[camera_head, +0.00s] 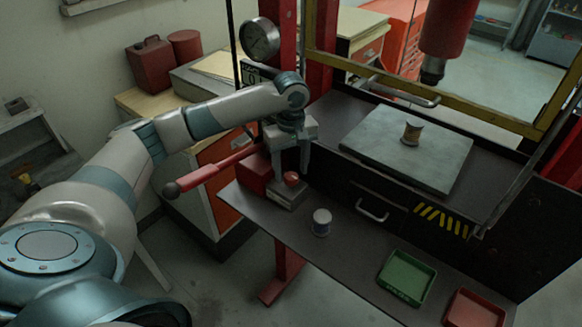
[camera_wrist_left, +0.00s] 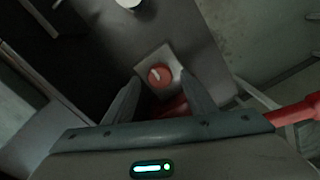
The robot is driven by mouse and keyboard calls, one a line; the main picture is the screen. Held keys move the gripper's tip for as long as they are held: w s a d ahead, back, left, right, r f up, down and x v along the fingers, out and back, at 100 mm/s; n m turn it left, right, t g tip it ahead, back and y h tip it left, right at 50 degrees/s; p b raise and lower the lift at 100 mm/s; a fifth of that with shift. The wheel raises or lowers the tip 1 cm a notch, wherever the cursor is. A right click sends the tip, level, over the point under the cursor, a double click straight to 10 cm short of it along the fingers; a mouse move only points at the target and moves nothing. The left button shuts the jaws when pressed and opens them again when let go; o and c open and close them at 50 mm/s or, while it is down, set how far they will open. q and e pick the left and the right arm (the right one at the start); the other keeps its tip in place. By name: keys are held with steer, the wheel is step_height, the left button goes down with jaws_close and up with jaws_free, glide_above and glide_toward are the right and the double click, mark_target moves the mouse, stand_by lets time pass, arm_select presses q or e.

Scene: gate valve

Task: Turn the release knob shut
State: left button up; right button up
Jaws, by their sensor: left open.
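The release knob (camera_head: 291,178) is a small round red knob on a grey block at the left end of the dark shelf. In the left wrist view the knob (camera_wrist_left: 159,75) shows a pale mark on its face and sits just beyond the fingertips, roughly between them. My left gripper (camera_head: 293,176) points down at the knob from above, its fingers apart. In the left wrist view the gripper (camera_wrist_left: 158,82) is open and empty, with one finger on each side of the knob's block. I cannot tell whether a finger touches it. My right gripper is not in view.
A red lever (camera_head: 215,172) with a dark ball end sticks out left below my left arm. A white-topped cylinder (camera_head: 321,222), a green tray (camera_head: 406,277) and a red tray (camera_head: 474,309) are on the shelf. A pressure gauge (camera_head: 259,40) stands behind the arm.

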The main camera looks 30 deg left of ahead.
arm_select(q)
steer(key=shift+f, duration=0.75)
steer(key=c, duration=1)
steer(key=shift+c, duration=0.2)
